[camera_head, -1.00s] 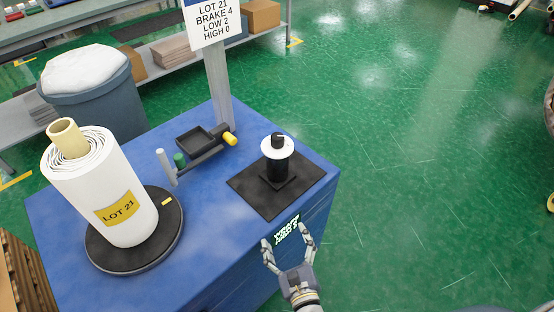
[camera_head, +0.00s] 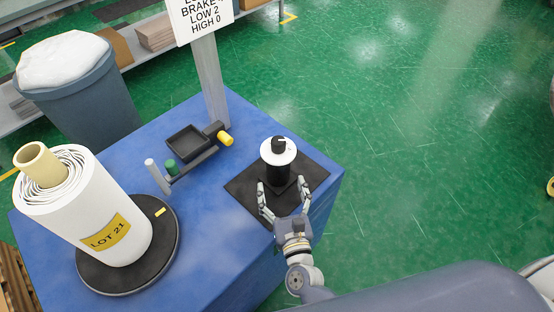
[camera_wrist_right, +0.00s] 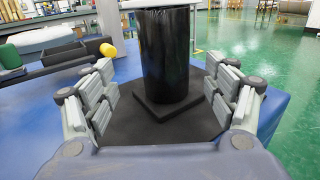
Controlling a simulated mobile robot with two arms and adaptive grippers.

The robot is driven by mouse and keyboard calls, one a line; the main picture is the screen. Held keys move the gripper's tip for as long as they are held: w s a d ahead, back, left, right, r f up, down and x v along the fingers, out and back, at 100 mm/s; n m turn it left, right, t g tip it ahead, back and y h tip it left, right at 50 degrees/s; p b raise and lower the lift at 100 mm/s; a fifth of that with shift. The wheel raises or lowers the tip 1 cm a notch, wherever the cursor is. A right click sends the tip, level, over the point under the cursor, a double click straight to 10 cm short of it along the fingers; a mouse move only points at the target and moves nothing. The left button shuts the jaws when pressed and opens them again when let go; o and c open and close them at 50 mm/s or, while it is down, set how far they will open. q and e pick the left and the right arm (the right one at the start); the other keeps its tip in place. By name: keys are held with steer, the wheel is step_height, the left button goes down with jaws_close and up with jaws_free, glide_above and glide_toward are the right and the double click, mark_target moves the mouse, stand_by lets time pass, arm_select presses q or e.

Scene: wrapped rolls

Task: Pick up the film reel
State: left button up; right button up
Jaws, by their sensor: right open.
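The film reel (camera_head: 277,168) appears to be the upright black cylinder with a white disc and a black knob on top. It stands on a square foot on a black mat (camera_head: 243,186) at the right of the blue table. My right gripper (camera_head: 282,186) is open at the near side of the reel, one finger to each side. In the wrist view both fingers (camera_wrist_right: 160,92) stand apart from the reel. My left gripper is not in view.
A large white roll (camera_head: 80,210) labelled LOT 21 stands on a black turntable (camera_head: 163,235) at the left. A black tray (camera_head: 186,142) with green and yellow knobs and a sign post (camera_head: 211,85) stand behind. Blue table top (camera_head: 215,215) is bare between the turntable and the mat.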

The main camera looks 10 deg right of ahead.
mark_target(281, 176)
steer(key=shift+w+r, duration=0.1)
steer(key=shift+w, duration=1)
steer(key=w, duration=0.1)
steer(key=w+p, duration=0.1)
steer(key=w, duration=0.2)
steer(key=shift+w+d+p, duration=0.2)
steer(key=shift+d+p, duration=0.15)
steer(key=shift+w, duration=0.4)
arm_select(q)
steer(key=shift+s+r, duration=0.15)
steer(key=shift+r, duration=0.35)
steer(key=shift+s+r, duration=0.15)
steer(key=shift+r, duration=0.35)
arm_select(e)
steer(key=c, duration=1.3)
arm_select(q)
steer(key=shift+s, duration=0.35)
arm_select(e)
steer(key=c, duration=0.3)
steer(key=shift+r, duration=0.2)
